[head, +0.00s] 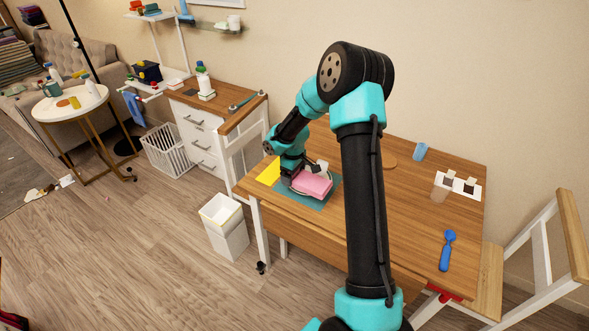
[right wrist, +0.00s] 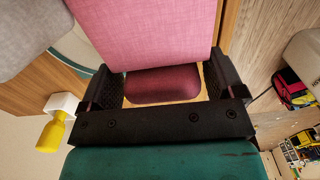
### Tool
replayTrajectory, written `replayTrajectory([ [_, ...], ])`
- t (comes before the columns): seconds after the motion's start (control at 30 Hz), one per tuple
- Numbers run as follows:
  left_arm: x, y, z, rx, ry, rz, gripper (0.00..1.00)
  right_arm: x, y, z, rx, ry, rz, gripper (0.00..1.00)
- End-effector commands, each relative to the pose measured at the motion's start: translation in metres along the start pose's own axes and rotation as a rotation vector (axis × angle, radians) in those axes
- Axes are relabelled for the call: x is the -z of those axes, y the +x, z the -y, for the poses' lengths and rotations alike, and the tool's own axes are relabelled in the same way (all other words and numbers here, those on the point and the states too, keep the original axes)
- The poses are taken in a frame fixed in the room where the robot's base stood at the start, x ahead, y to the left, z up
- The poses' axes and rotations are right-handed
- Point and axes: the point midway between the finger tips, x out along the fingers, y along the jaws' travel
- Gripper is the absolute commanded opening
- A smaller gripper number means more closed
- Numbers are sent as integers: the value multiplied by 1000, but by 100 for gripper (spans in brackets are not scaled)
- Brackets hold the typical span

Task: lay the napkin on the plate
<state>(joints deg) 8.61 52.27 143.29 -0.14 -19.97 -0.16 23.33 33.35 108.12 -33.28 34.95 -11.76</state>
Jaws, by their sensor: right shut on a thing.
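The pink napkin (head: 313,186) is over the teal mat (head: 329,198) near the left end of the wooden table. My right gripper (head: 293,176) is at the napkin's left side and is shut on it. In the right wrist view the napkin (right wrist: 145,28) spreads out beyond the jaws (right wrist: 162,82), and a part of it shows between the two black fingers. I cannot clearly make out the plate; a thin rim shows around the napkin's lower edge. I cannot tell whether the napkin touches what is below. My left gripper is not in view.
A yellow sheet (head: 268,172) lies left of the mat. A blue brush-like thing (head: 447,250), a light-blue item (head: 420,151) and a white holder (head: 458,186) are on the table's right part. A white bin (head: 225,226) stands on the floor. The table's middle right is clear.

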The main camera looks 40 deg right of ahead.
Motion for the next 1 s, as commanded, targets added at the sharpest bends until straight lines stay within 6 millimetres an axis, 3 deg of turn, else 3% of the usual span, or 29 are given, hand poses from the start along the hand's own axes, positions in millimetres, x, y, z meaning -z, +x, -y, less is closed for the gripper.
replayTrajectory([
  [0.4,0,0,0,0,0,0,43,34,7,-59,-1,2,-1,64],
  [0.83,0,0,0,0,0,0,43,38,7,-65,0,0,0,64],
  [1.0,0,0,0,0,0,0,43,38,23,-65,2,0,2,64],
])
